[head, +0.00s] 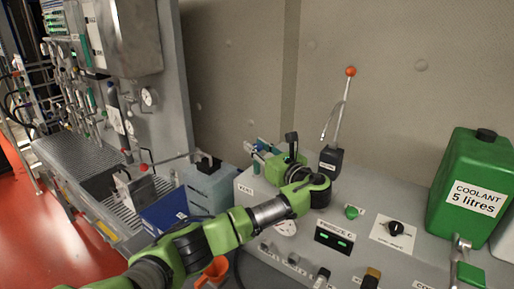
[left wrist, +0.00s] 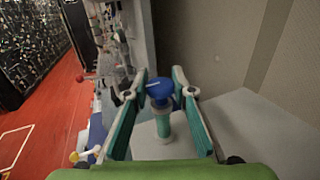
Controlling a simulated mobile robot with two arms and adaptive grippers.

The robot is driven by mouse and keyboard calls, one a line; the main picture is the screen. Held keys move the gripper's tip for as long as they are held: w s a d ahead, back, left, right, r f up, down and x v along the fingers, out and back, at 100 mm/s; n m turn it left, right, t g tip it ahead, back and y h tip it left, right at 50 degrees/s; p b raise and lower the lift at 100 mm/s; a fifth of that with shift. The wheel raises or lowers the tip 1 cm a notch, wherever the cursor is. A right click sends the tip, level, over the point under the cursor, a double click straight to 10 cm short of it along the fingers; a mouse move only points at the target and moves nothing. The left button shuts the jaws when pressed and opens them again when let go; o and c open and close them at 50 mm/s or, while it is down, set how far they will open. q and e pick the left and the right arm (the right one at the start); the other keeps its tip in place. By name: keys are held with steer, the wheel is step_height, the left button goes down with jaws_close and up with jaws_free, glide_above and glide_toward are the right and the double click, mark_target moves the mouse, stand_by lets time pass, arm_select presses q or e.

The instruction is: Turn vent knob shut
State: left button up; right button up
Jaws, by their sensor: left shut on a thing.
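The vent knob is a round blue cap (left wrist: 160,90) on a teal stem. It stands upright between the two teal fingers of my left gripper (left wrist: 162,97) in the left wrist view. My left gripper (head: 256,149) is shut on the knob, above the left end of the grey console (head: 262,215). In the head view the gripper and the green wrist hide most of the knob. A label (head: 245,188) is on the console below it. My right gripper is in neither view.
A lever with a red ball (head: 350,72) stands behind my left wrist. A green coolant can (head: 471,185) is at the right. A black rotary knob (head: 396,228) and other controls sit on the console. A pale blue box (head: 211,187) stands to its left.

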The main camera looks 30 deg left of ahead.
arm_select(q)
steer(key=shift+r, duration=0.25)
steer(key=o, duration=1.1)
steer(key=shift+c, duration=0.2)
steer(key=shift+f, duration=0.15)
steer(key=v, duration=1.1)
steer(key=shift+s+d, duration=0.15)
steer(key=shift+d, duration=0.25)
